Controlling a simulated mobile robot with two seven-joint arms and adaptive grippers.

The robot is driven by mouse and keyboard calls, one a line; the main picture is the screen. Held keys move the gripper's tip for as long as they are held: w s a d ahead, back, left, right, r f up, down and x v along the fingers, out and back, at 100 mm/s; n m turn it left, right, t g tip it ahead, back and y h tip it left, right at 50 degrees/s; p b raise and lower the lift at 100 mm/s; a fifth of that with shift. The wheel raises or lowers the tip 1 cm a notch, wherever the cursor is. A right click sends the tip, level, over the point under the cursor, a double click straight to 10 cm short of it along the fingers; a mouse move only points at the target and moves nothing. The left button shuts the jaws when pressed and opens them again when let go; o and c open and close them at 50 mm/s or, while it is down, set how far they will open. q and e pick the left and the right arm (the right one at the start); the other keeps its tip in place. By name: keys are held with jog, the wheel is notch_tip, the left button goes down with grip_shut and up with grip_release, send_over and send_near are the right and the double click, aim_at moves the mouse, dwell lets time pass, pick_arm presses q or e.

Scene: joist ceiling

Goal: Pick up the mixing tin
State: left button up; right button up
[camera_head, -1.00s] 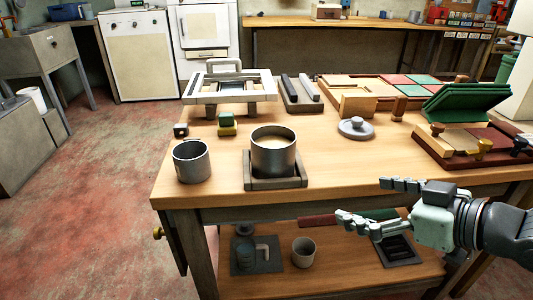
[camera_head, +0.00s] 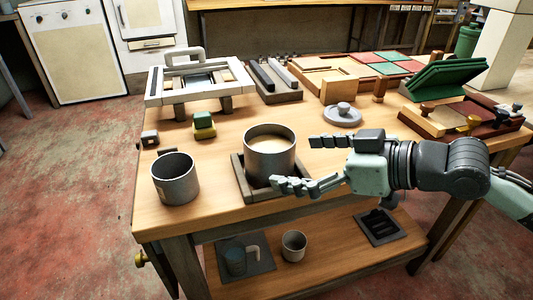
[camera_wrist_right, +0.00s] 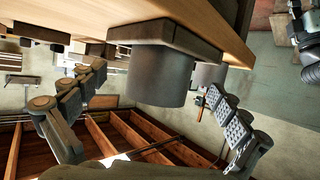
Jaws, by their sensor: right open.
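A large grey metal tin (camera_head: 268,165) with pale cream contents stands upright in a square wooden holder (camera_head: 240,180) near the table's front edge. A smaller, empty-looking grey tin (camera_head: 175,182) with a handle stands to its left. My right gripper (camera_head: 293,163) is open at the large tin's right side. Its lower finger overlaps the tin's lower right in the head view, and its upper finger ends just right of the rim. In the inverted right wrist view, the large tin (camera_wrist_right: 160,75) appears between the spread fingers; I cannot tell whether they touch it. My left gripper is out of view.
The wooden table (camera_head: 215,220) also bears a white frame with a handle (camera_head: 200,80), small green and yellow blocks (camera_head: 204,125), a round grey lid (camera_head: 342,114) and a green slanted rack (camera_head: 445,80). A lower shelf holds a cup (camera_head: 293,246).

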jog(key=x, duration=0.5)
jog(key=shift+a+r, duration=0.1)
jog(key=shift+a, duration=0.2)
jog(key=c, duration=2)
jog(key=shift+r, duration=0.15)
